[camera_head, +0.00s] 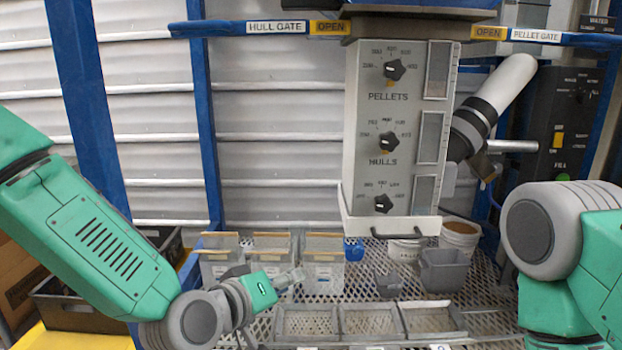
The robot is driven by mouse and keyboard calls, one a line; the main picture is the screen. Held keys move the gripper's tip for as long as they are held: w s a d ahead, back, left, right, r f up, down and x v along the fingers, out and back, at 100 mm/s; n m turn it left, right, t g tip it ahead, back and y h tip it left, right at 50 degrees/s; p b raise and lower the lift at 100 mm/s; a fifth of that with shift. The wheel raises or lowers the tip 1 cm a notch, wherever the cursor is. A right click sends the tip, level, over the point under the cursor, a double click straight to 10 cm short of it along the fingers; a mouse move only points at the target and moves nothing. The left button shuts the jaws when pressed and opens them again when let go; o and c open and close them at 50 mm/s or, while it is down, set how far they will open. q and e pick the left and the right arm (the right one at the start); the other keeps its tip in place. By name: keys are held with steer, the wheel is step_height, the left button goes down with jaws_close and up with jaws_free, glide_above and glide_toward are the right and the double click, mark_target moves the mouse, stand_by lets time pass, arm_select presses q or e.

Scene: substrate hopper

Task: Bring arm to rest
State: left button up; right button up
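My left arm comes in from the left, green with grey joints. It bends at the lower left, and its small grey gripper (291,279) points right, above the mesh bench and in front of the clear bins. The fingers are small and blend with the grey behind, so whether they are open or shut is unclear. I see nothing clearly held in them. My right arm shows at the right edge as a large grey joint and green links, and its gripper is not visible. The hopper (385,130) stands upright at centre, with PELLETS and HULLS dials.
Clear bins (324,274), a grey tub (444,270), white buckets (460,238) and a blue cup (354,250) stand on the mesh bench (490,322). Shallow trays (370,321) lie in front. Blue bars labelled HULL GATE (276,28) and PELLET GATE (535,35) cross above.

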arm_select(q)
steer(key=s+a+f+m+g+y, duration=0.1)
steer(key=s+a+f+g, duration=0.15)
steer(key=s+f, duration=0.35)
steer(key=s+a+f+g+y, duration=0.1)
steer(key=s+a+f+y, duration=0.2)
steer(key=f, duration=0.5)
steer(key=s+a+f+m+g, duration=0.1)
steer(key=s+a+f+g, duration=0.1)
steer(key=s+a+f, duration=0.4)
steer(key=s+a+f+g+y, duration=0.1)
steer(key=s+a+f+g, duration=0.1)
steer(key=s, duration=0.4)
steer(key=s+a+f+g+y, duration=0.1)
steer(key=s+a+f, duration=0.3)
steer(key=s+a, duration=0.2)
steer(key=s+a+f+m+g+y, duration=0.1)
steer(key=s+a+f+g+y, duration=0.1)
steer(key=s, duration=0.4)
steer(key=a+f, duration=0.1)
steer(key=a, duration=0.1)
steer(key=shift+s+a+f+g, duration=0.25)
steer(key=shift+a+f+g, duration=0.05)
steer(key=shift+f+g, duration=0.05)
steer(key=shift+w, duration=0.15)
